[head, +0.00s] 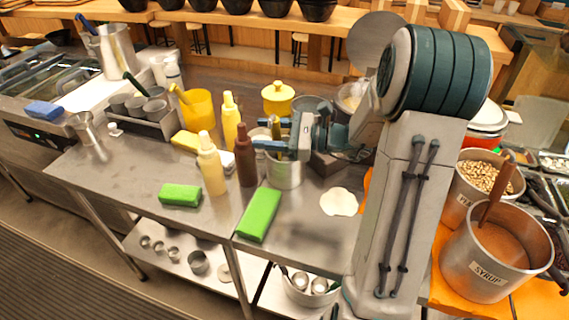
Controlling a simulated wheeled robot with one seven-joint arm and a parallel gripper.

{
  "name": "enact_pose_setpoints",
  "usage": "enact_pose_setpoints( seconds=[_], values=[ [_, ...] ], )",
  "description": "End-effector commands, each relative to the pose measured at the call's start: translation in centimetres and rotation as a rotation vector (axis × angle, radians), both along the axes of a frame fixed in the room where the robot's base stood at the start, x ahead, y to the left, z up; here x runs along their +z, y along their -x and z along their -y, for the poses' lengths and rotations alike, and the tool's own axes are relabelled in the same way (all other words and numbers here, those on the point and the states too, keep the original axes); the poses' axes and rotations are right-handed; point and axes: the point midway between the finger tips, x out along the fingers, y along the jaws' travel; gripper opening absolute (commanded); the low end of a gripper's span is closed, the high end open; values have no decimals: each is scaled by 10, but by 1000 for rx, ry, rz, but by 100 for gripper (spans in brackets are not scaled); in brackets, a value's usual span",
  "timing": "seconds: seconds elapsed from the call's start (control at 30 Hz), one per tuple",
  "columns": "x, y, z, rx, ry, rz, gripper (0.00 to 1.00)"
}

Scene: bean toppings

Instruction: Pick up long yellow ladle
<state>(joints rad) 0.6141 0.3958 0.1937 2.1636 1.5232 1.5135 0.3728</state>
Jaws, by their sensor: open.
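A long yellow handle (276,127), which looks like the ladle's, stands upright out of a metal pot (287,176) near the middle of the table in the head view. Its lower end is hidden in the pot and behind my gripper. My gripper (268,148) is open and level above the pot, pointing left, with its fingers at the handle. I cannot tell whether the handle is between the fingers or just behind them. Another yellow handle (179,93) leans out of a yellow pitcher (198,110) farther left.
A brown bottle (245,160) stands just left of my gripper, with cream (211,168) and yellow (231,118) bottles beyond. A lidded yellow pot (278,98) stands behind. Green blocks (260,214) lie in front. A syrup pot (482,262) is at right.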

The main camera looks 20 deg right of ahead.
Motion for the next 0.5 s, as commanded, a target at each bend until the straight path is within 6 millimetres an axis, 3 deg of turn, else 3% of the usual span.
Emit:
enact_pose_setpoints(
  seconds=[0.07, 0.2, 0.23, 0.5],
  values=[
    [0, 0, 0, 0, 0, 0, 44],
    [0, 0, 0, 0, 0, 0, 5],
    [0, 0, 0, 0, 0, 0, 0],
    [1, 0, 0, 0, 0, 1, 0]
  ],
)
